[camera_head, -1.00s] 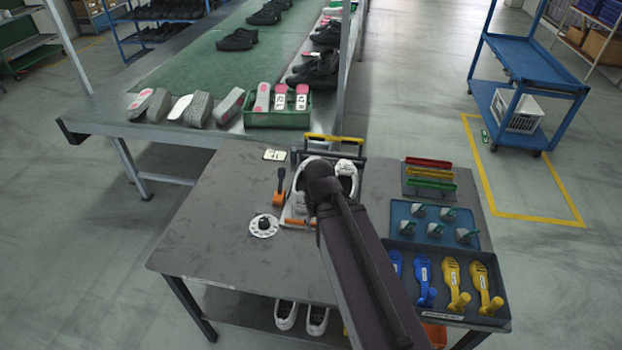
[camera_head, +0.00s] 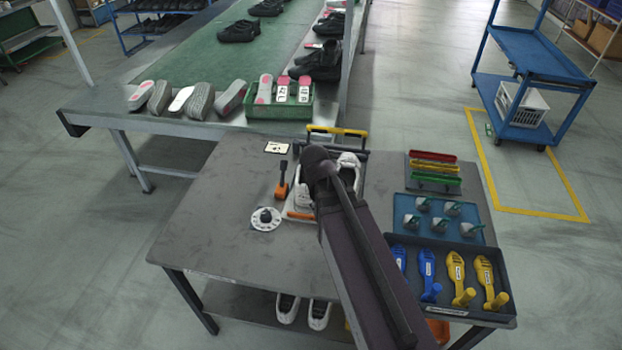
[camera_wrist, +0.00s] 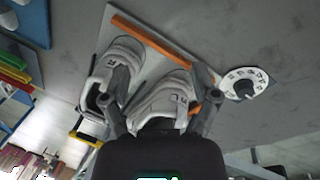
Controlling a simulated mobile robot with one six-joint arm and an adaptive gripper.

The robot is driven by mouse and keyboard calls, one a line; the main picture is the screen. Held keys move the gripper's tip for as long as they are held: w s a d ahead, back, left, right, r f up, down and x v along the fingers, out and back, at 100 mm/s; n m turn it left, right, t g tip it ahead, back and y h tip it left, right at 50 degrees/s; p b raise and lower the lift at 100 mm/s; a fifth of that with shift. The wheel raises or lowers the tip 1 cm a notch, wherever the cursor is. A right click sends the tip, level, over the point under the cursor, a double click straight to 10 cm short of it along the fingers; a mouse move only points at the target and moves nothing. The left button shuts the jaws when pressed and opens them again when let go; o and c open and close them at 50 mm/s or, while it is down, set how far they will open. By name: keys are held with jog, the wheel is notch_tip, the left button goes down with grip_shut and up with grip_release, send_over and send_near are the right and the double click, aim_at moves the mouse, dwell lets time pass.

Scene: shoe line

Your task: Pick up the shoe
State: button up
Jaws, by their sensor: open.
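Two white shoes rest side by side on a pale board (camera_head: 289,211) with an orange strip on the grey work table. In the wrist view one shoe (camera_wrist: 164,99) lies between the spread fingers of my gripper (camera_wrist: 161,85), and the other shoe (camera_wrist: 122,60) is to its left, by the left finger. I cannot tell whether the fingers touch either shoe. In the head view my arm covers the gripper and parts of both shoes; some white of the left shoe (camera_head: 302,197) and right shoe (camera_head: 348,162) shows. My gripper is open.
An orange-handled tool (camera_head: 282,183) and a white dial (camera_head: 266,219) stand left of the board. Trays of coloured tools (camera_head: 443,311) fill the table's right side. A yellow-barred frame (camera_head: 337,131) stands behind the shoes. The table's left front is bare.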

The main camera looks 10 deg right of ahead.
jog(key=w+a+n+t+h+b, duration=0.25)
jog(key=w+n+h, duration=0.2)
jog(key=w, duration=0.55)
jog(key=n+t+h+b, duration=0.2)
jog(key=n+h+b, duration=0.15)
jog(key=n, duration=0.25)
send_near(298, 170)
notch_tip(298, 170, up, 3)
jog(key=d+p, duration=0.1)
jog(key=d, duration=0.1)
jog(key=shift+w+a+f+h, duration=0.1)
jog(key=shift+w+a+h, duration=0.1)
jog(key=shift+w+h, duration=0.1)
jog(key=b+x, duration=0.4)
jog(key=x, duration=0.3)
jog(key=shift+w+d+f, duration=0.15)
jog(key=shift+d+f, duration=0.05)
jog(key=shift+f, duration=0.05)
jog(key=shift+w+d+f, duration=0.15)
jog(key=shift+w+d, duration=0.05)
jog(key=shift+d, duration=0.25)
jog(key=shift+b+x, duration=1.5)
jog(key=shift+x, duration=1.05)
jog(key=shift+d, duration=0.1)
